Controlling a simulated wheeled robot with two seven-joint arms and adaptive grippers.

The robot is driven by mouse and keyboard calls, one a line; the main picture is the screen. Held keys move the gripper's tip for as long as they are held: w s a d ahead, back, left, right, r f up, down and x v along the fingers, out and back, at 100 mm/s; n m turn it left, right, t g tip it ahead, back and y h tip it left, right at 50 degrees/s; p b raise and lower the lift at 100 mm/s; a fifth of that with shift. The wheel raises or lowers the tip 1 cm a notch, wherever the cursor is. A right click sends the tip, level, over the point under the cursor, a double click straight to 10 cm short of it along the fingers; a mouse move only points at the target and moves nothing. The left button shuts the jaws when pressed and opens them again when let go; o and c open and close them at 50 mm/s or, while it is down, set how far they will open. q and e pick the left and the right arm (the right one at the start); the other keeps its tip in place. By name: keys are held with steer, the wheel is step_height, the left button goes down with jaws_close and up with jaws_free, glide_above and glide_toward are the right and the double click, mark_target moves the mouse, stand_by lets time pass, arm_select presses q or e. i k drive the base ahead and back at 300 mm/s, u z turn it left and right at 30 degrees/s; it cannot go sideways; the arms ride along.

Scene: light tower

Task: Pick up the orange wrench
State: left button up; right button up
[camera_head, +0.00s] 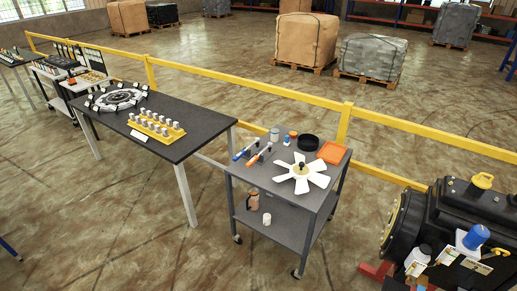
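Two slim tools lie side by side on the left part of the grey cart's top (262,183). The nearer one (258,155) shows orange-red and looks like the orange wrench, though it is too small to be sure. The other tool (245,150) shows blue and white and lies just to its left. Neither of my grippers is in view, and nothing is touching the tools.
A white fan (302,178), orange tray (332,153), black round dish (307,142) and small containers share the cart top. A dark table (180,150) stands left, a black machine (455,215) right. A yellow rail (250,91) runs behind. Floor in front is clear.

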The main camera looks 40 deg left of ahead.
mark_target(253, 160)
steer(key=u, duration=0.6)
steer(key=i, duration=0.75)
steer(key=u, duration=0.8)
